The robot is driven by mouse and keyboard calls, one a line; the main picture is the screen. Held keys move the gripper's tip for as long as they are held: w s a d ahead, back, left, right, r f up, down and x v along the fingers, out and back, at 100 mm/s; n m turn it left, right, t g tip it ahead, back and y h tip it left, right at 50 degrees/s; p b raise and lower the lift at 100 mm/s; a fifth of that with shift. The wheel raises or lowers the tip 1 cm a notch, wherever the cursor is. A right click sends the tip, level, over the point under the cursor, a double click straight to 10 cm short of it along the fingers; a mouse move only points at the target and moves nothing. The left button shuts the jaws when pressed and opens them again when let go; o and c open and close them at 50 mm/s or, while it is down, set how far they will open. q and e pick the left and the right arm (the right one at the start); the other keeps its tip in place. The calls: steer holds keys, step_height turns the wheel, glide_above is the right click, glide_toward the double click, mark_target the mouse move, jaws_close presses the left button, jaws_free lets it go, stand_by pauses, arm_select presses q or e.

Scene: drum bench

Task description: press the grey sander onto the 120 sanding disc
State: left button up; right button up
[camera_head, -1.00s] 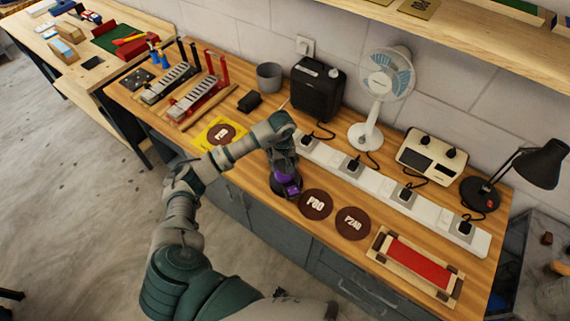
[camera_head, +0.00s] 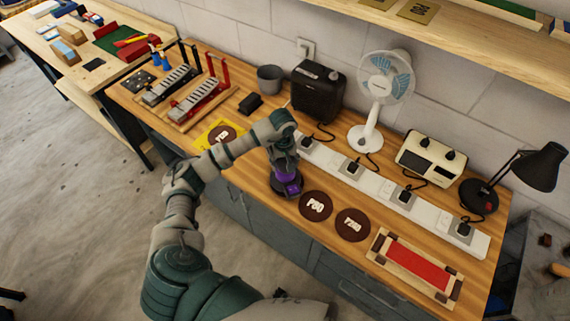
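The sander (camera_head: 287,178), dark with a purple band and a round dark base, stands upright at the bench's front, left of the P80 disc (camera_head: 315,205). My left gripper (camera_head: 284,160) is over its top and appears shut on it; the fingers are hard to make out. Whether its base touches the bench I cannot tell. A brown disc (camera_head: 222,134) lies on a yellow sheet (camera_head: 204,138), left of the sander and beyond my forearm; its label is too small to read surely. The P240 disc (camera_head: 352,224) lies right of P80. My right gripper is not in view.
A white power strip (camera_head: 385,190) with several plugs runs behind the discs. A fan (camera_head: 384,80), a black box (camera_head: 317,90), a grey cup (camera_head: 270,78) and a lamp (camera_head: 540,166) stand at the back. A framed red pad (camera_head: 418,262) lies at right.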

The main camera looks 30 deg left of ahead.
arm_select(q)
steer(key=shift+w+r+p, duration=0.1)
steer(key=shift+r+p, duration=0.7)
steer(key=shift+r, duration=1.35)
